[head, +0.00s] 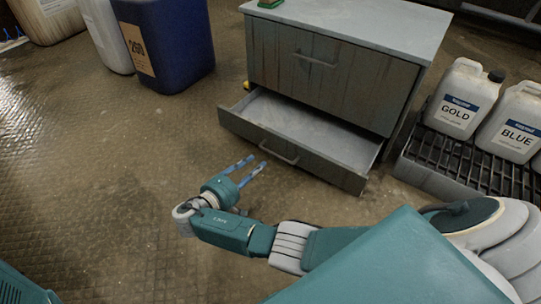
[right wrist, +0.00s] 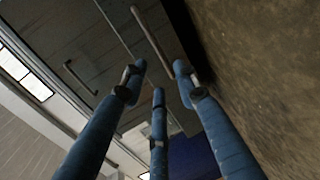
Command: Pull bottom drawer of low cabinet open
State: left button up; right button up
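The low cabinet (head: 330,65) has a pale top and dark wooden fronts. Its bottom drawer (head: 300,128) is pulled out, and its empty pale inside shows. The drawer's bar handle (head: 278,153) is on its front. My right gripper (head: 250,170) is low in front of the drawer, left of the handle and apart from it. Its blue fingers are spread with nothing seen between them; they also show in the right wrist view (right wrist: 156,85), with the cabinet front behind. The upper drawer (head: 325,75) is shut, with its own handle (head: 316,61). My left gripper is out of view.
White jugs marked GOLD (head: 458,98) and BLUE (head: 515,125) stand on a dark grated rack (head: 465,165) right of the cabinet. A blue drum (head: 172,45) and pale containers stand at the back left. A green object (head: 270,3) sits on the cabinet. The floor at left is clear.

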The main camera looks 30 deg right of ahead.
aim_at(271, 153)
jog(key=b+x, duration=0.5)
jog(key=x, duration=0.5)
jog(key=shift+w+d, duration=0.1)
grip_shut()
